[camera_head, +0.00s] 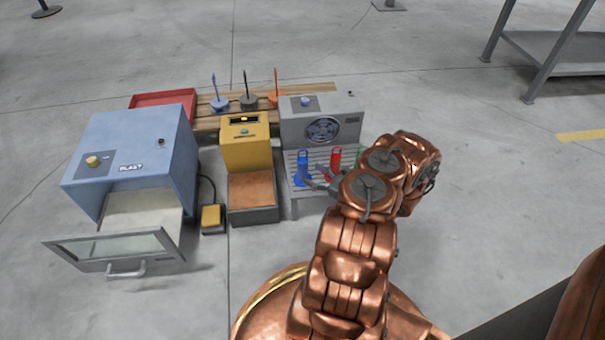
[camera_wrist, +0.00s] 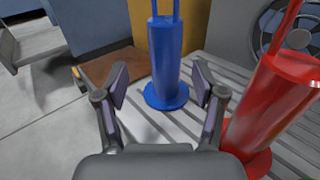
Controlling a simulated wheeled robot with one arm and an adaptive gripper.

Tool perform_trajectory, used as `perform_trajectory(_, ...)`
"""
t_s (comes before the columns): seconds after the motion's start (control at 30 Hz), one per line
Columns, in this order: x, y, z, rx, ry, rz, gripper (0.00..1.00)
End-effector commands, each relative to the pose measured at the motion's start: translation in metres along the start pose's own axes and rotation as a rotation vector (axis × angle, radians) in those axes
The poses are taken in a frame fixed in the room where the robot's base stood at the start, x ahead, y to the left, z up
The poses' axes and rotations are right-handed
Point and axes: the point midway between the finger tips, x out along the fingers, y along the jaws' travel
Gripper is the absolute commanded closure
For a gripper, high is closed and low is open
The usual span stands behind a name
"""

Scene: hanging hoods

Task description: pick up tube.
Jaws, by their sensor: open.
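A blue tube (camera_head: 302,164) stands upright on its round base on a slatted grey rack; it also shows in the wrist view (camera_wrist: 166,55). A red tube (camera_head: 336,158) stands to its right and also shows in the wrist view (camera_wrist: 275,100), at the right edge. My gripper (camera_wrist: 160,85) is open and empty. In the wrist view the blue tube appears between its two fingertips, slightly ahead of them; I see no contact. In the head view my gripper (camera_head: 316,180) is partly hidden by my arm and is close to the blue tube.
The slatted rack (camera_head: 292,189) fronts a grey fan unit (camera_head: 294,125). Left of it are a yellow machine (camera_head: 240,153) and a blue blast cabinet (camera_head: 143,140) with its door open. Behind are a red tray (camera_head: 160,98) and pegs on a wooden pallet (camera_head: 205,124).

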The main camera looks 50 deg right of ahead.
Motion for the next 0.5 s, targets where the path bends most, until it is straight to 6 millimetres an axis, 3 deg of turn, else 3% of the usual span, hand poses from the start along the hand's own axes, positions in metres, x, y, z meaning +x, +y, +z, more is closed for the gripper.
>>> perform_trajectory(0.27, 0.015, -0.003, -0.001, -0.003, -0.001, 0.002, 0.31)
perform_trajectory(0.5, 0.043, -0.005, 0.000, -0.002, -0.002, 0.005, 0.31)
